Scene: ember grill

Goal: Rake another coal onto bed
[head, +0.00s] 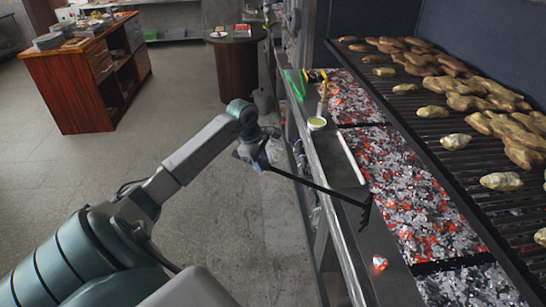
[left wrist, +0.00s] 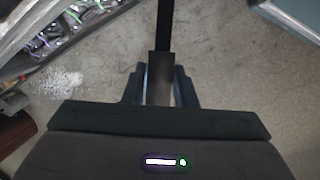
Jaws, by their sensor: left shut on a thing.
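My left gripper (head: 262,163) is shut on the handle of a black rake, whose shaft (head: 315,186) reaches right over the grill's front ledge. The rake's toothed head (head: 367,212) is at the inner edge of the ledge, beside the coal bed; whether it touches is unclear. In the left wrist view the gripper (left wrist: 160,92) grips the dark shaft (left wrist: 164,28). A single glowing coal (head: 380,263) lies on the ledge, nearer than the rake head and apart from it. The coal bed (head: 385,165) holds grey and glowing red coals. My right gripper is not in view.
A grate (head: 440,125) with several pieces of food stands over the right side of the bed. A wooden counter (head: 80,85) and round table (head: 236,65) stand behind; floor between is clear.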

